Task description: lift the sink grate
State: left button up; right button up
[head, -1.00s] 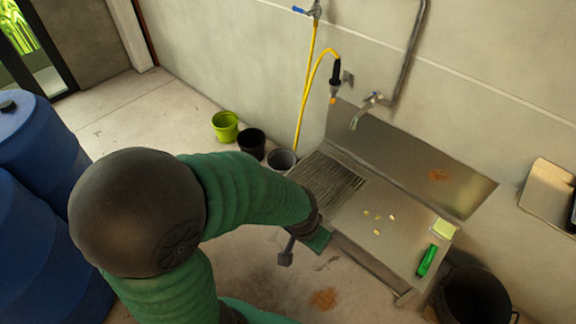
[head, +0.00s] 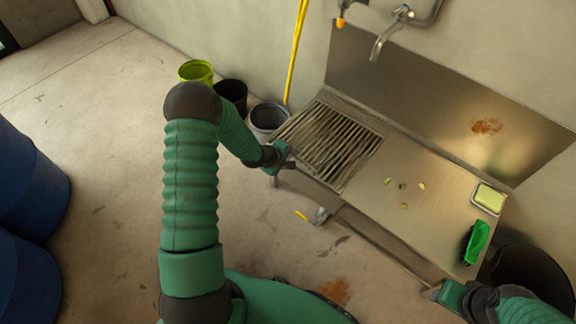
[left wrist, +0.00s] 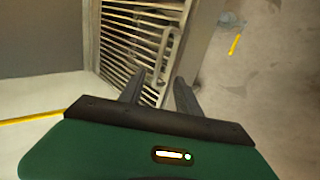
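The sink grate (head: 330,143) is a rack of metal bars set in the left end of the steel sink counter. In the left wrist view the grate (left wrist: 125,42) fills the upper left, with a loop-like handle on its bars. My left gripper (head: 288,157) is at the grate's left front edge. In the left wrist view its two fingers (left wrist: 159,88) stand apart, pointing at the grate, with nothing clearly held. I cannot tell whether they touch it. My right gripper (head: 433,291) is at the counter's front right, low in the picture; its fingers are too small to judge.
The steel counter (head: 430,205) holds food scraps, a green brush (head: 476,242) and a sponge in a dish (head: 489,199). A tap (head: 388,38) hangs above. Several buckets, including a grey one (head: 268,117), stand left of the sink. Blue barrels (head: 30,185) are at far left.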

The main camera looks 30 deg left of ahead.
aim_at(302, 160)
pick_arm(q)
jog(key=b+x, duration=0.1)
jog(key=x, duration=0.1)
jog(key=b+x, duration=0.2)
jog(key=x, duration=0.1)
jog(key=b+x, duration=0.2)
jog(key=x, duration=0.1)
jog(key=shift+w+d+f, duration=0.1)
jog(key=shift+d+f, duration=0.05)
jog(key=shift+d, duration=0.15)
jog(key=shift+w+f, duration=0.15)
jog(key=shift+w, duration=0.1)
jog(key=shift+w+d, duration=0.15)
jog(key=shift+d, duration=0.25)
pick_arm(e)
notch_tip(302, 160, down, 6)
jog(key=d, duration=0.1)
jog(key=shift+d+f, duration=0.25)
pick_arm(q)
jog(key=shift+c, duration=0.3)
pick_arm(e)
jog(key=shift+s, duration=0.1)
